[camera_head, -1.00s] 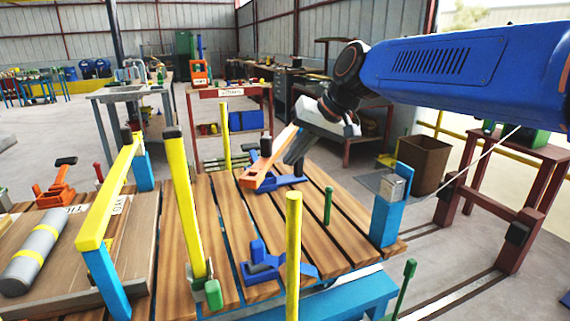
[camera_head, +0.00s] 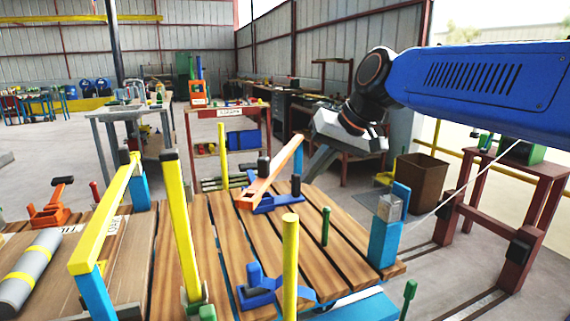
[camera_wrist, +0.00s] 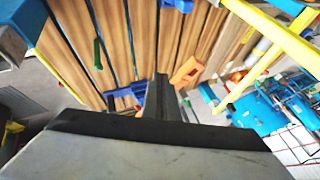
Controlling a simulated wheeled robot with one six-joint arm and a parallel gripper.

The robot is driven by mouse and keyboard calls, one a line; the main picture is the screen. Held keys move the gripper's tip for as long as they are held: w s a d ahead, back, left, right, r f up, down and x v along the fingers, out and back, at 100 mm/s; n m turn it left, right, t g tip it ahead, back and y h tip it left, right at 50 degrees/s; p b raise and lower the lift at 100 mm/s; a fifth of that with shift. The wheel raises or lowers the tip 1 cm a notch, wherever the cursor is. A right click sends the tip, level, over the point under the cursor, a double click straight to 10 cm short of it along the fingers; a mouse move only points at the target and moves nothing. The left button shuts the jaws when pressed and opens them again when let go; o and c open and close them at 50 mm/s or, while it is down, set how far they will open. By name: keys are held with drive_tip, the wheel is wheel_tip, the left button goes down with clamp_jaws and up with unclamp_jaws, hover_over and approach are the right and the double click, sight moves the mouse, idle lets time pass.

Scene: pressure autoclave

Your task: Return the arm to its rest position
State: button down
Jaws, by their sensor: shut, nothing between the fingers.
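My gripper (camera_head: 314,172) is a grey body with dark fingers at the end of my blue arm. It hangs in the air over the far right part of the wooden slatted table (camera_head: 225,250), fingers pointing down. The fingers are closed together with nothing between them; they also show in the wrist view (camera_wrist: 163,98). The lever also shows in the wrist view (camera_wrist: 187,72).
Yellow posts (camera_head: 178,225) and a yellow bar frame (camera_head: 105,220) rise from the table. A blue post (camera_head: 384,235) with a metal block stands at its right corner. A brown bin (camera_head: 421,180) and a dark red stand (camera_head: 530,200) are at the right. A grey cylinder (camera_head: 28,275) lies at left.

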drive_tip(key=s+d+f+m+h, duration=0.1)
drive_tip(key=s+d+f+h, duration=0.4)
drive_tip(key=s+d+f, duration=1.4)
drive_tip(key=s+f, duration=0.3)
drive_tip(key=f, duration=0.1)
drive_tip(key=shift+d+f+m, duration=0.25)
drive_tip(key=shift+d+m, duration=0.05)
drive_tip(key=shift+d, duration=0.05)
